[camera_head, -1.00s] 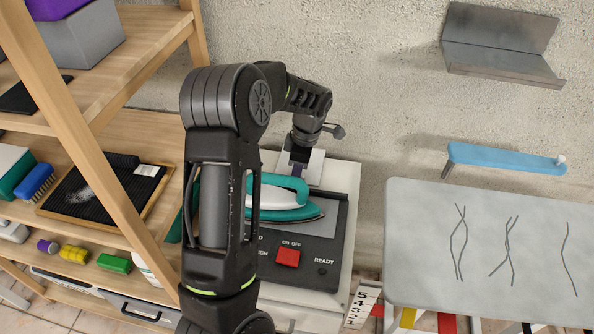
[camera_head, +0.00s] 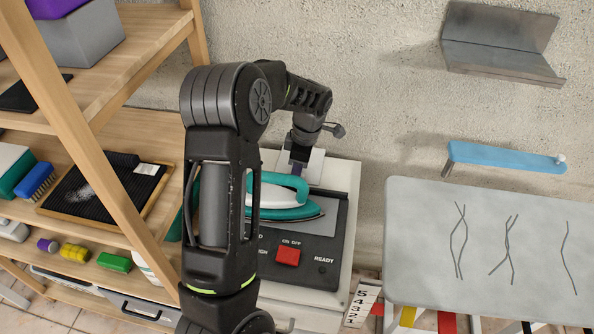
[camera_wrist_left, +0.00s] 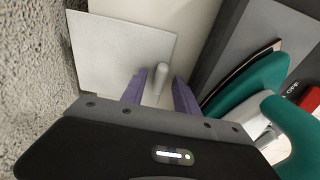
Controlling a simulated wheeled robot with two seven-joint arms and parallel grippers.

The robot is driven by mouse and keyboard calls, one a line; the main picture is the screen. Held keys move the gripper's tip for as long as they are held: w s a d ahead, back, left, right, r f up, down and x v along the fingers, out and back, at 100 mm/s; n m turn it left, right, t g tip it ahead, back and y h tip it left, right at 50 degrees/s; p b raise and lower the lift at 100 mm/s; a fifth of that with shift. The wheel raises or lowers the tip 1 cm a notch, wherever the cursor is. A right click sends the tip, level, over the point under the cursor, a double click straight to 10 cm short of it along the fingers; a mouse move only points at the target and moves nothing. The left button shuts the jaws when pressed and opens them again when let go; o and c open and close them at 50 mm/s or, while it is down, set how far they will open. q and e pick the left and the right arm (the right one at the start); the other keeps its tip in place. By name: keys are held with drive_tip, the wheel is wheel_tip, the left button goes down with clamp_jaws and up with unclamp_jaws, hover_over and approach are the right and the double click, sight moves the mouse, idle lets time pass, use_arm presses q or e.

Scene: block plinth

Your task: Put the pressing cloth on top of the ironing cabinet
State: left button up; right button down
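The pressing cloth (camera_head: 316,166) is a pale, flat square on the back part of the cream ironing cabinet (camera_head: 346,192), beside the wall. In the left wrist view the cloth (camera_wrist_left: 115,48) has a short, pale upright peg (camera_wrist_left: 160,77) near its edge. My left gripper (camera_head: 297,170) is over the cloth. Its purple fingers stand apart on either side of the peg (camera_wrist_left: 159,90), with gaps showing, so it is open. My right gripper is not in view.
A green-and-white iron (camera_head: 285,198) stands on the cabinet's dark panel (camera_head: 325,245), close to my left gripper. A wooden shelf rack (camera_head: 150,125) is at the left. A grey ironing board (camera_head: 420,250) and a blue sleeve board (camera_head: 505,158) are at the right.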

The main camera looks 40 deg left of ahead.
use_arm(q)
wheel_tip(320, 180, up, 12)
drive_tip(key=d+b, duration=0.1)
drive_tip(key=shift+w+d, duration=0.3)
drive_tip(key=shift+w, duration=0.1)
idle(0.6)
